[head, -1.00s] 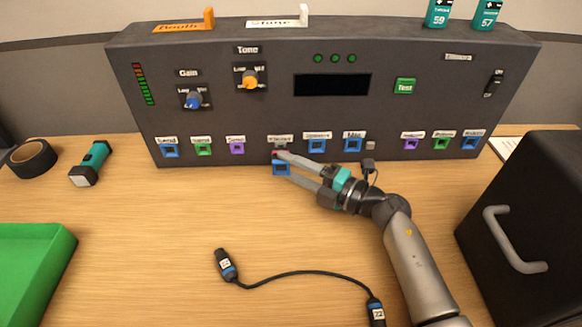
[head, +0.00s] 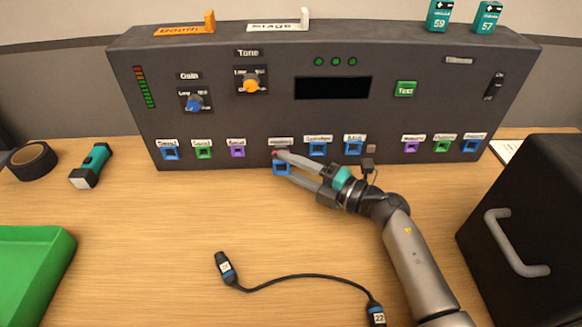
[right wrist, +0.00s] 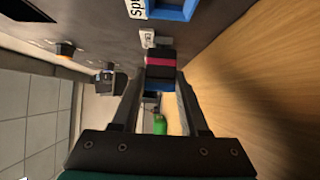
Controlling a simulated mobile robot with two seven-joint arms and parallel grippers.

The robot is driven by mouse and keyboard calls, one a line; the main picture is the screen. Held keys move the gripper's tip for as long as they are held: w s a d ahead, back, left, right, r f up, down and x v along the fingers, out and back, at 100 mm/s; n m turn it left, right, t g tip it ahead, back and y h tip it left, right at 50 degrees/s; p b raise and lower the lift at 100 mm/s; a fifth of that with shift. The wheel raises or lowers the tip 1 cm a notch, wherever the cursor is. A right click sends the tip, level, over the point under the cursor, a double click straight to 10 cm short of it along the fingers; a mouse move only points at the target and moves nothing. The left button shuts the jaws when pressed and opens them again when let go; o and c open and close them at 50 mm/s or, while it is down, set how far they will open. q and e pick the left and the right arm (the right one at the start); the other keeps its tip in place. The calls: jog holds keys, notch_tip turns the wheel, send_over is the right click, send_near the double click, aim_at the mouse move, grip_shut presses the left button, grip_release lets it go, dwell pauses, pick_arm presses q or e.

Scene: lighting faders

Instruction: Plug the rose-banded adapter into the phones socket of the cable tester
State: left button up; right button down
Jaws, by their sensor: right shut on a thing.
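The rose-banded adapter (right wrist: 160,62) is a dark block with a pink-rose band and a blue end in the right wrist view. In the head view its blue end (head: 281,169) faces the camera. My right gripper (head: 282,163) is shut on it, one finger on each side. It holds the adapter at the lower front of the dark cable tester (head: 230,120), under a small white label (head: 281,142) too blurred to read. The socket behind the adapter is hidden. I cannot tell whether the adapter is in it or just in front. My left gripper is not in view.
Blue, green and purple sockets line the panel's lower edge; a blue one (head: 317,149) is just right of the adapter. A black cable (head: 290,277) lies in front. A black case (head: 530,220) stands right, a green tray (head: 35,270) left.

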jog(key=shift+w+r, duration=0.1)
jog(key=shift+w, duration=0.25)
dwell(1.1)
jog(key=c, duration=0.7)
grip_release()
jog(key=shift+w, duration=0.1)
jog(key=o, duration=0.4)
jog(key=shift+c, duration=0.2)
